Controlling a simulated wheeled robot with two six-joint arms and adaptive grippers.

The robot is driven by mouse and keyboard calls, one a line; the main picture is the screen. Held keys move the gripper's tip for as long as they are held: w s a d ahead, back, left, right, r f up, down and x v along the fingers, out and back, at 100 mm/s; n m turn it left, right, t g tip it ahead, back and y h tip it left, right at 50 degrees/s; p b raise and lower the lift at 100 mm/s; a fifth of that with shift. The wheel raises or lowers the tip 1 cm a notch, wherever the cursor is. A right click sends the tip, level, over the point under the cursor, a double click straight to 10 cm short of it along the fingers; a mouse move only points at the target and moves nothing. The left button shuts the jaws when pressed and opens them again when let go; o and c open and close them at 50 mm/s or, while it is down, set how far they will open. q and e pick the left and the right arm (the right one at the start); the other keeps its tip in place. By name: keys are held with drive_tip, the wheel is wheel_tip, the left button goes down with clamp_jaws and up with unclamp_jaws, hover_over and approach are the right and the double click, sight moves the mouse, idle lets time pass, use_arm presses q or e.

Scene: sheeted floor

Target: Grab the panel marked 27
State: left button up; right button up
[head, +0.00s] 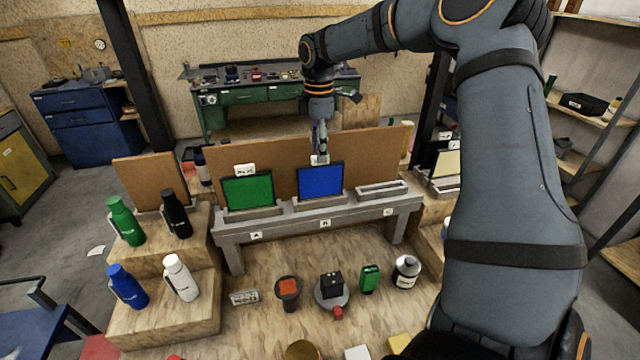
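A green panel (247,190) and a blue panel (320,181) stand upright in holders on a grey rack (320,219). A small white tag with writing too small to read surely sits above the green panel. Another tag is behind the blue panel's top edge, mostly hidden by my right gripper (320,155). That gripper points down at the blue panel's top edge; whether it touches the panel or is open or shut is unclear. A pale panel (446,164) with a tag stands behind at the right. I cannot make out a 27. My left gripper is out of view.
The rack's right holder (382,190) is empty. A brown board (268,157) stands behind the rack. Bottles stand on wooden steps (165,318) at left. Several small items, including a black box (331,284), sit in front. My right arm covers the right side.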

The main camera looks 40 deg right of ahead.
sight(320, 196)
drive_tip(key=f, duration=0.1)
drive_tip(key=d+f+p, duration=0.1)
drive_tip(key=w+f, duration=0.1)
drive_tip(key=f, duration=0.1)
drive_tip(key=shift+w+d+f, duration=0.1)
drive_tip(key=shift+d, duration=0.05)
drive_tip(key=shift+f+p, duration=0.3)
drive_tip(key=shift+p, duration=0.35)
drive_tip(key=shift+s+f+p, duration=0.3)
drive_tip(key=shift+f+p, duration=0.25)
drive_tip(key=shift+p, duration=0.25)
wheel_tip(320, 196, down, 3)
drive_tip(key=shift+f+p, duration=0.1)
drive_tip(key=shift+p, duration=0.3)
drive_tip(key=shift+w+f, duration=0.1)
drive_tip(key=c, duration=0.7)
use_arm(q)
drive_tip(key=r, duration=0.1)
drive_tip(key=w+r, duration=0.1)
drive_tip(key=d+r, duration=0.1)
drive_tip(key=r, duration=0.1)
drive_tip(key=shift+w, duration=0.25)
use_arm(e)
clamp_jaws()
